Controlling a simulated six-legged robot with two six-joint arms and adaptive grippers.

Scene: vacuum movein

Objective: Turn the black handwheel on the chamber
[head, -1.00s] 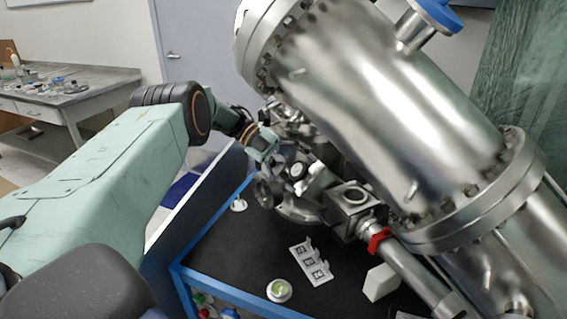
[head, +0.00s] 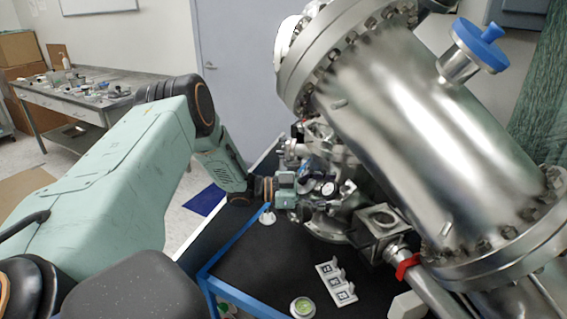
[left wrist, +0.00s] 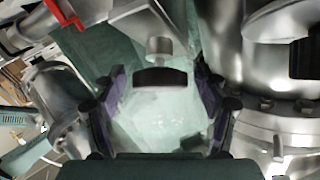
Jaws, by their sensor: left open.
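The chamber (head: 420,110) is a large shiny steel cylinder, tilted across the right of the head view. In the left wrist view, a black part that looks like the handwheel (left wrist: 160,77) is seen edge-on at the end of a short metal stem. My left gripper (left wrist: 160,105) is open, with one dark purple finger on each side of this black part and gaps between. In the head view, my left gripper (head: 312,188) is among the small fittings below the chamber; the handwheel cannot be made out there. My right gripper does not show.
A blue knob (head: 480,45) sits on top of the chamber. A steel valve block (head: 383,220) and a red clamp (head: 406,266) are right of the gripper. A white marked bracket (head: 337,283) and a round green-faced item (head: 303,307) lie on the black, blue-edged tabletop (head: 250,275).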

